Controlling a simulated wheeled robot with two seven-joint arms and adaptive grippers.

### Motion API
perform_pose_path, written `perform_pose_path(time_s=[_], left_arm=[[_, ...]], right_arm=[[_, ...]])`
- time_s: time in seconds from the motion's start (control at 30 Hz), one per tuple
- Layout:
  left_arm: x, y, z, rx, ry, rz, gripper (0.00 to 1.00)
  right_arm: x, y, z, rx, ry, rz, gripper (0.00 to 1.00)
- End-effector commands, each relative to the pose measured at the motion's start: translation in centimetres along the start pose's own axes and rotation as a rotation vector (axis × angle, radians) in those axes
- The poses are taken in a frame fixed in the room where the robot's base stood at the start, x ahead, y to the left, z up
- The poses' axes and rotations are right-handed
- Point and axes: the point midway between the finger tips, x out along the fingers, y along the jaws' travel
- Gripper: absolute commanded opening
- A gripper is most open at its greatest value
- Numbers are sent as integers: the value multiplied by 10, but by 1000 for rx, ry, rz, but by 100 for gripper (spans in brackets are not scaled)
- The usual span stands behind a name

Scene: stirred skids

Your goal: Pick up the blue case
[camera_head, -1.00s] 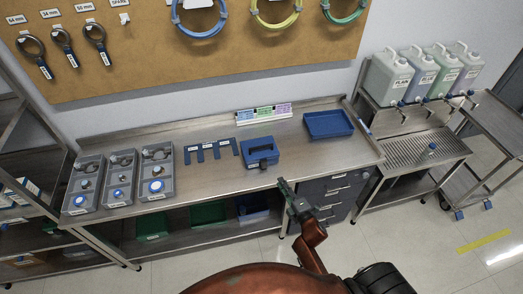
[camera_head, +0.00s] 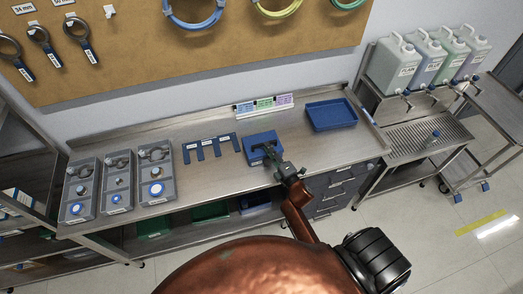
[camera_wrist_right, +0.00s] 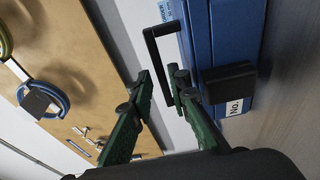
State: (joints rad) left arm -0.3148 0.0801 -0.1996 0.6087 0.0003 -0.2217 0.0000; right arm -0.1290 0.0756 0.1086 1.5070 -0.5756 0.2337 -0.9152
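The blue case (camera_head: 259,141) sits on the steel worktop, with its handle side toward the front. My right gripper (camera_head: 272,156) is at the case's front right. In the right wrist view the blue case (camera_wrist_right: 222,35) fills the upper right, with its black handle (camera_wrist_right: 152,55) and a dark latch. There my right gripper (camera_wrist_right: 160,75) has its green fingers spread, and the end of the handle appears between them. I cannot tell whether a finger touches it. My left gripper is not in view.
A blue tray (camera_head: 331,115) stands to the right of the case. A dark blue toothed holder (camera_head: 210,148) and grey bins (camera_head: 117,182) are to the left. A label stand (camera_head: 264,104) is behind. The worktop's front strip is largely clear.

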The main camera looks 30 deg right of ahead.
Motion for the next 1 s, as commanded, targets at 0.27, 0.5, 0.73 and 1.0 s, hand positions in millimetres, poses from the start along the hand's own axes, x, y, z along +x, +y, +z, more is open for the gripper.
perform_pose_path(time_s=[0.27, 0.5, 0.73, 1.0], left_arm=[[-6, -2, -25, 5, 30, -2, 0], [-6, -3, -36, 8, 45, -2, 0], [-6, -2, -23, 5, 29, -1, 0], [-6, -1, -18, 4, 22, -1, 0]], right_arm=[[31, 0, 2, 0, 1, 0, 17], [33, -1, 0, 0, 4, 0, 16], [33, -1, 0, -1, 4, 0, 0], [33, -1, 0, -1, 4, 0, 0]])
